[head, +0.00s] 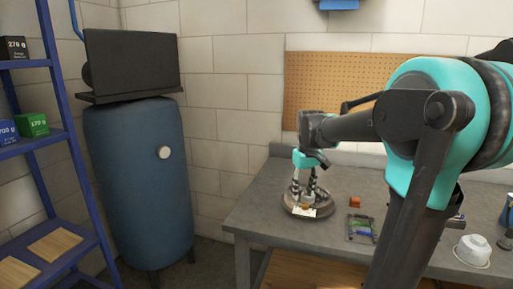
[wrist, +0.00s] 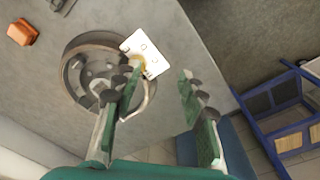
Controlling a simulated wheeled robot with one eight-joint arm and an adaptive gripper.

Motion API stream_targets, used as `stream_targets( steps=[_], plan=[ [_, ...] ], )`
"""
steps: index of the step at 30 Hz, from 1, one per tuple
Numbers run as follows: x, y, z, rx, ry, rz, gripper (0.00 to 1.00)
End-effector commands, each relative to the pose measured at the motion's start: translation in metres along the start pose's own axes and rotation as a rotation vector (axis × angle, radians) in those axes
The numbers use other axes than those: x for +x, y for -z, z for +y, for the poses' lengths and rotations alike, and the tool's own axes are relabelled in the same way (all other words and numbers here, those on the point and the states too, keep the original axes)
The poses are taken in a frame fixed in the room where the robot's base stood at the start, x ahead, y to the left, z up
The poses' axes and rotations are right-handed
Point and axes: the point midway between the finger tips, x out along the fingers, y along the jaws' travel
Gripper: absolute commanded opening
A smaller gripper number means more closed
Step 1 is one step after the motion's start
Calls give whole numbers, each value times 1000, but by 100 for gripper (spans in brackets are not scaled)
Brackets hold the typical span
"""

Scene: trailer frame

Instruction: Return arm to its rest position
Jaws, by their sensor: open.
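My gripper (head: 304,194) is over the left part of the grey workbench (head: 262,205) in the head view, at the end of my outstretched arm. It points down above a round dark metal dish (head: 289,207). In the wrist view my gripper (wrist: 160,82) has its two green-padded fingers apart, with nothing held between them. The round dish (wrist: 72,62) lies below and behind the left finger, which hides part of it. A white card with small holes (wrist: 150,50) lies at the dish's edge, close to the left fingertip in the picture. I cannot tell whether they touch.
A blue tank (head: 138,180) and blue shelf (head: 80,165) stand at left.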

Motion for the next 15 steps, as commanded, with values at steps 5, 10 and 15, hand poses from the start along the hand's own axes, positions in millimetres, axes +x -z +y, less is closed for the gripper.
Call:
stream_targets(
  steps=[5, 10, 15],
  plan=[
    [35, -36, -6, 73, -17, 54, 41],
    [81, -86, -16, 173, -35, 130, 41],
    [135, -154, -34, 296, -52, 227, 41]
  ],
)
